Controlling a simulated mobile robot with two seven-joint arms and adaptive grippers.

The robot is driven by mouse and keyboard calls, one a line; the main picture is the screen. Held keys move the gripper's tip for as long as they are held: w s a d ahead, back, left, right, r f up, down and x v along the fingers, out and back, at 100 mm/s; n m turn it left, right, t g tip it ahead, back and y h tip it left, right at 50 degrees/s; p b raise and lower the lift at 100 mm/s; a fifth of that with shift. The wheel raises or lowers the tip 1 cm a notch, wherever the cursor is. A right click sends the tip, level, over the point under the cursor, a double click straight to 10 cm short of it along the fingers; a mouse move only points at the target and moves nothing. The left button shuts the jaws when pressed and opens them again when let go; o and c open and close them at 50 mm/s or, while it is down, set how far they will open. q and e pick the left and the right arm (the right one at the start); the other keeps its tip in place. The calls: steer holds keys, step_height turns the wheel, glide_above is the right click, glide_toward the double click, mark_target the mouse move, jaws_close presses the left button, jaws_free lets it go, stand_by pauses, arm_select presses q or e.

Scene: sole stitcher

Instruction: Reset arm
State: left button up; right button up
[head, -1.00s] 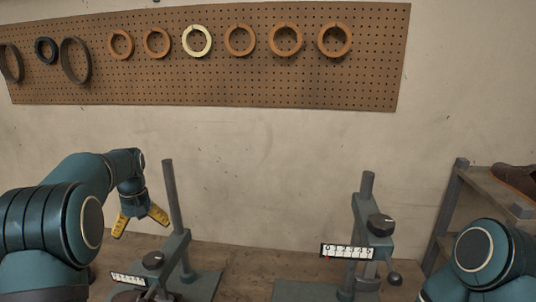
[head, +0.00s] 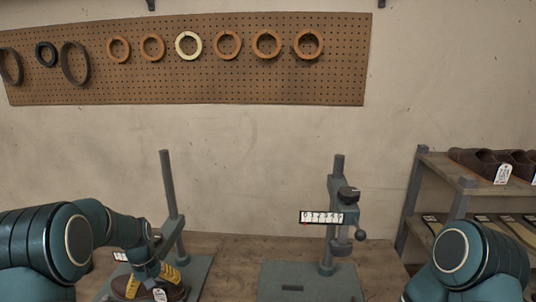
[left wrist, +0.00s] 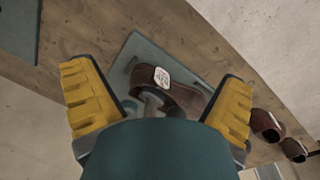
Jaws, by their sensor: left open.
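My left gripper (head: 152,278) is low at the left stitching stand (head: 170,200) in the head view, with its yellow fingers close to a brown shoe (head: 174,293). In the left wrist view the left gripper (left wrist: 158,100) is wide open, one ribbed yellow finger on each side. The brown shoe, with a white tag, also shows there (left wrist: 187,98) between and beyond the fingers, on a grey-green base plate (left wrist: 139,47). I see no contact between fingers and shoe. Of my right arm only a teal joint shows at the lower right; its gripper is out of view.
The right stand (head: 335,220), with a numbered scale (head: 321,217), is on the wooden bench (head: 235,246). A shelf (head: 441,170) with brown tagged shoes (head: 490,163) stands at the right. A pegboard (head: 200,85) with rings hangs on the wall. Bench between the stands is clear.

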arm_select(q)
steer(key=s+d+f+m+h+b, duration=0.1)
steer(key=s+d+f, duration=0.5)
steer(key=f, duration=0.2)
steer(key=s+d+f+m+h+b, duration=0.1)
steer(key=s+d+f, duration=0.55)
steer(key=f, duration=0.25)
steer(key=s+d+f+t+h+b, duration=0.1)
steer(key=s+d+f, duration=0.2)
steer(key=s+d, duration=0.5)
steer(key=s, duration=0.4)
steer(key=shift+s+d+f+m+t+b, duration=0.2)
steer(key=shift+d+m+t+b, duration=0.1)
steer(key=shift+m+b, duration=0.1)
arm_select(e)
steer(key=f, duration=0.2)
steer(key=s+f, duration=0.1)
steer(key=f, duration=0.1)
steer(key=shift+a+f, duration=0.1)
